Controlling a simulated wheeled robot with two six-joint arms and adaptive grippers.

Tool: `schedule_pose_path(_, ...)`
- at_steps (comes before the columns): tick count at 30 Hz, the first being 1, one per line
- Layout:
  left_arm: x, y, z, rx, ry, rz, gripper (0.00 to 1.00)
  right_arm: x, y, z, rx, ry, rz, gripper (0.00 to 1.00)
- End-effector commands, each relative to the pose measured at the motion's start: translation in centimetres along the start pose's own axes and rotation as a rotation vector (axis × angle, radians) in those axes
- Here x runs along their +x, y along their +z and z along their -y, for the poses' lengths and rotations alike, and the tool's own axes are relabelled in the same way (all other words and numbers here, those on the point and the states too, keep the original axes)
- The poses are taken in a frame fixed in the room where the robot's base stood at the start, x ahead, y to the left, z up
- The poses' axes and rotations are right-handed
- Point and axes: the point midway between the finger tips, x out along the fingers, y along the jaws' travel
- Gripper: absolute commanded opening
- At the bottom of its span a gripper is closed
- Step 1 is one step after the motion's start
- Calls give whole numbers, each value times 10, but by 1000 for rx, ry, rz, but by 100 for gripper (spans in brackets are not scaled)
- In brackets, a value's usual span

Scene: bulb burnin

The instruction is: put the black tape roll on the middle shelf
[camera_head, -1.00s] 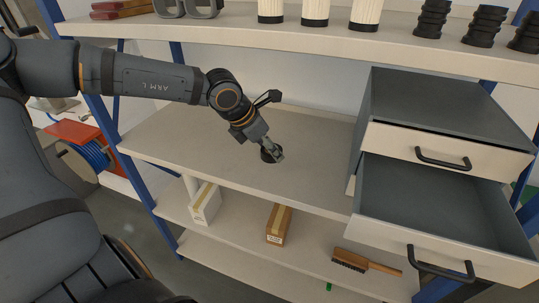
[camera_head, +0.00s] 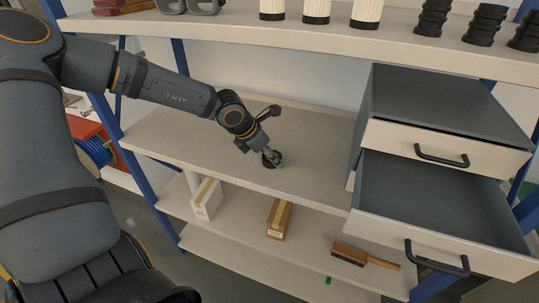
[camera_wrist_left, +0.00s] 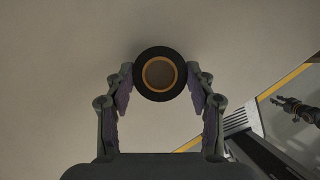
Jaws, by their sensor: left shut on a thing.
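The black tape roll (camera_head: 267,160) has an orange-brown inner ring, which shows in the left wrist view (camera_wrist_left: 136,76). My left gripper (camera_head: 271,155) is shut on the roll, with one finger on each side of it. The roll is at the middle shelf (camera_head: 200,135), over its bare beige surface left of the drawer unit. I cannot tell whether it touches the shelf. A small dark claw-like shape at the right of the left wrist view looks like my right gripper (camera_wrist_left: 298,109); its jaws are unclear.
A grey drawer unit (camera_head: 450,105) with an open lower drawer (camera_head: 440,205) stands on the right. The lower shelf holds a white box (camera_head: 206,199), a brown box (camera_head: 279,219) and a brush (camera_head: 364,256). Bulbs (camera_head: 316,11) and black ribbed parts (camera_head: 484,25) stand on the upper shelf.

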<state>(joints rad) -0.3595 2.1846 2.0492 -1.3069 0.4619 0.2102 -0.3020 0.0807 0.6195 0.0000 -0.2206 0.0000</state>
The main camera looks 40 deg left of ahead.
Motion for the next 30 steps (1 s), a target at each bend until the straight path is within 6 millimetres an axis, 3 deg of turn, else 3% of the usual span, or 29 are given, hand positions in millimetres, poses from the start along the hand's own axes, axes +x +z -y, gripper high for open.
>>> schedule_pose_path(1, 2, -1, 0, 0, 0, 1, 28, 4, 0, -1, 0, 1, -1, 32)
schedule_pose_path(2, 1, -1, 0, 0, 0, 0, 57, 2, 0, -1, -1, 1, -1, 32)
schedule_pose_path(6, 1, 0, 0, 0, 0, 0, 76, 2, -2, -2, -1, 2, -3, 32)
schedule_pose_path(17, -2, 1, 0, 0, 0, 0, 78, -2, -3, -2, -1, 2, -4, 32)
schedule_pose_path(25, -32, 4, 1, -5, -6, 10, 78, -8, -4, -1, 0, 1, -4, 32)
schedule_pose_path(30, -55, 5, 0, 0, -14, 2, 78, -48, -7, -2, 1, -2, -4, 32)
